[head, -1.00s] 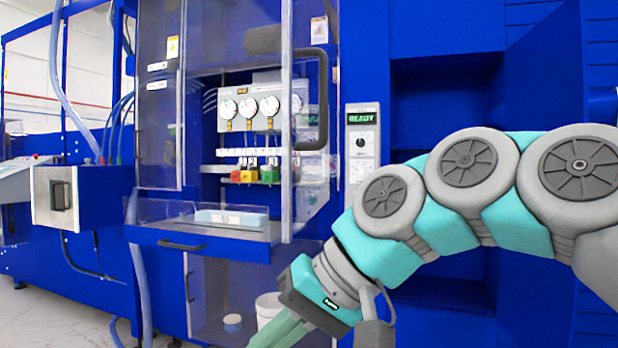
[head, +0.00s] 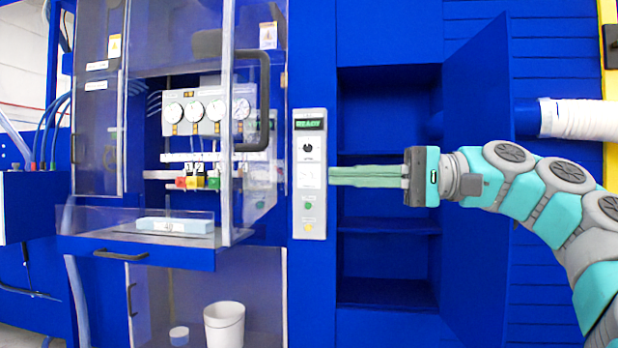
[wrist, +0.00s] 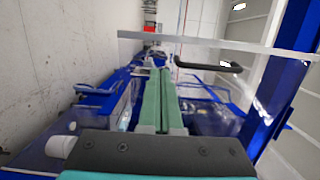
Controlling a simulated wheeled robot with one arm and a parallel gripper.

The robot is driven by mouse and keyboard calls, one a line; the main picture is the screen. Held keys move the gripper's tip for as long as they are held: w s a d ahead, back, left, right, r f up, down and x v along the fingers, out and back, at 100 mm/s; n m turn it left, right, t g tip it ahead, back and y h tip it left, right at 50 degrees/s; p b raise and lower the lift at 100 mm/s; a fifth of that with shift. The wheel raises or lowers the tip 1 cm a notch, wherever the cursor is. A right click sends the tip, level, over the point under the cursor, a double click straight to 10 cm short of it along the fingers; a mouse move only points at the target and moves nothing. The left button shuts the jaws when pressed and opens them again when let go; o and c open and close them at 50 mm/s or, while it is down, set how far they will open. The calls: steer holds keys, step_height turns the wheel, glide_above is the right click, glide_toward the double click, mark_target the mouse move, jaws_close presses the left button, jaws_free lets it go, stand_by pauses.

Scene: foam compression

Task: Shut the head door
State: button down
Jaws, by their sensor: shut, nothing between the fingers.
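The head door, a clear panel (head: 240,178) with a black looped handle (head: 262,120), stands swung out in front of the machine's opening. Its bright free edge is on the left, and its right side meets the blue frame. My gripper (head: 331,176) is to the right of the door, level with its lower half, with green fingers together and pointing left. In the head view the fingertips overlap the right edge of the control panel; contact cannot be told. In the wrist view the handle (wrist: 210,65) lies ahead and right of the shut fingers (wrist: 160,72). Nothing is between them.
The control panel (head: 310,170) shows a green READY display. An open blue cabinet (head: 390,110) with shelves is behind my gripper, its blue door (head: 485,170) swung out. A foam block (head: 175,226) lies on the tray ledge. A white bucket (head: 224,322) stands below.

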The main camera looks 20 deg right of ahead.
mark_target(233, 176)
steer(key=x, duration=1.3)
steer(key=shift+w+a, duration=0.1)
steer(key=shift+a, duration=0.05)
